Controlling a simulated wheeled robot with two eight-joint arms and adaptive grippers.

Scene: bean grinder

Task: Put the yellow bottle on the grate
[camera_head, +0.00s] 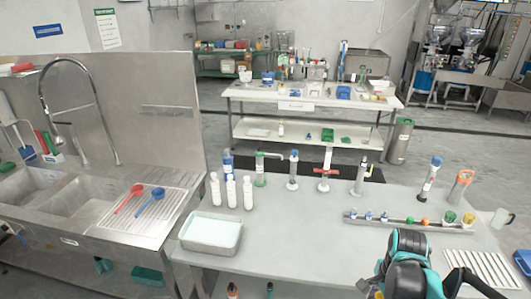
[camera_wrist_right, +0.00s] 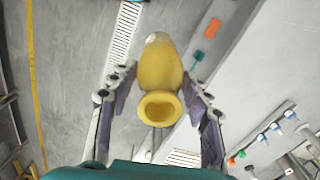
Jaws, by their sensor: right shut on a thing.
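A yellow bottle (camera_wrist_right: 160,70) fills the middle of the right wrist view, with its round open end toward the camera. My right gripper (camera_wrist_right: 159,90) is shut on it, one finger on each side. In the head view, my right arm's black and teal parts show at the lower right, and the bottle cannot be made out there. A white slatted grate (camera_head: 487,267) lies on the table at the right, beside my right arm. A slatted piece also shows below the bottle in the right wrist view (camera_wrist_right: 184,158). My left gripper is out of view.
A rack (camera_head: 410,221) with several coloured caps stands behind my right arm. White bottles (camera_head: 231,192) and a grey tray (camera_head: 211,247) are at the table's left. The middle of the table (camera_head: 300,245) is clear.

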